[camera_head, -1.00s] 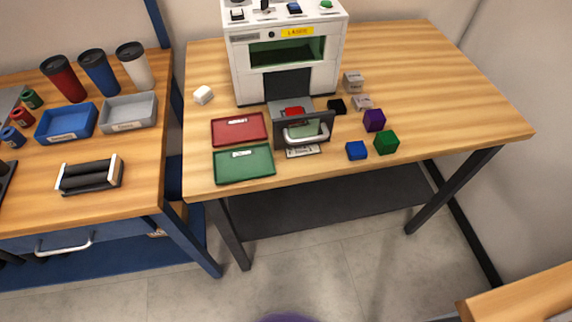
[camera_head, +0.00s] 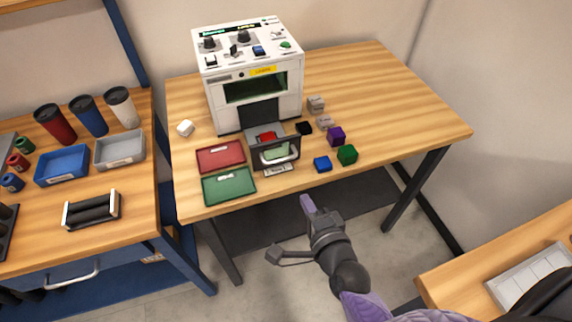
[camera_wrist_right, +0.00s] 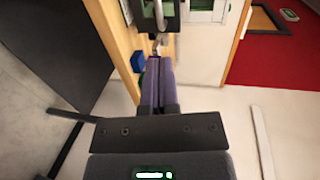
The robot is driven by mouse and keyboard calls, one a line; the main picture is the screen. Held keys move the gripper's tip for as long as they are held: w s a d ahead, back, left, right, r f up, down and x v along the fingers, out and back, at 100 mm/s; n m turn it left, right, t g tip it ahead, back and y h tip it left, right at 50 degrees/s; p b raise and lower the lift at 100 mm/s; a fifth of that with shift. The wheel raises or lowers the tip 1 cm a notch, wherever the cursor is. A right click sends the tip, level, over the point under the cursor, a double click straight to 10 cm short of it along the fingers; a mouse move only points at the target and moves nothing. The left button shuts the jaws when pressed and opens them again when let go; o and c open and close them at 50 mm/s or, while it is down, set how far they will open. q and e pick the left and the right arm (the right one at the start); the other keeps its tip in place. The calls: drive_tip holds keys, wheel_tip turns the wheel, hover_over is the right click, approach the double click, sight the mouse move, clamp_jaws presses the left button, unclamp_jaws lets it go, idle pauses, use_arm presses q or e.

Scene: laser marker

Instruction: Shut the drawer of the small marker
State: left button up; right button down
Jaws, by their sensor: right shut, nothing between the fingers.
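The small marker (camera_head: 256,92) is a white machine with a dark window and knobs on top, standing on the wooden table. Its drawer (camera_head: 275,151) is pulled out at the front, with a clear panel and a pale bar handle. A red block (camera_head: 267,137) lies inside. My right gripper (camera_head: 307,203) is shut and empty, in front of the table's edge, apart from the drawer front and to its lower right. In the right wrist view, its purple fingers (camera_wrist_right: 156,62) point towards the handle (camera_wrist_right: 158,14) at the top. My left gripper is not in view.
Red (camera_head: 220,156) and green (camera_head: 229,186) trays lie left of the drawer. Blue (camera_head: 322,164), green (camera_head: 347,155) and purple (camera_head: 336,136) cubes stand to its right. A second bench (camera_head: 130,225) with cups and bins is at left. The table's right part is clear.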

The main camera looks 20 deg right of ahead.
sight(282, 161)
drive_tip(key=b+x, duration=0.3)
drive_tip(key=x, duration=0.9)
drive_tip(key=shift+w+f+b, duration=0.15)
drive_tip(key=shift+b, duration=0.15)
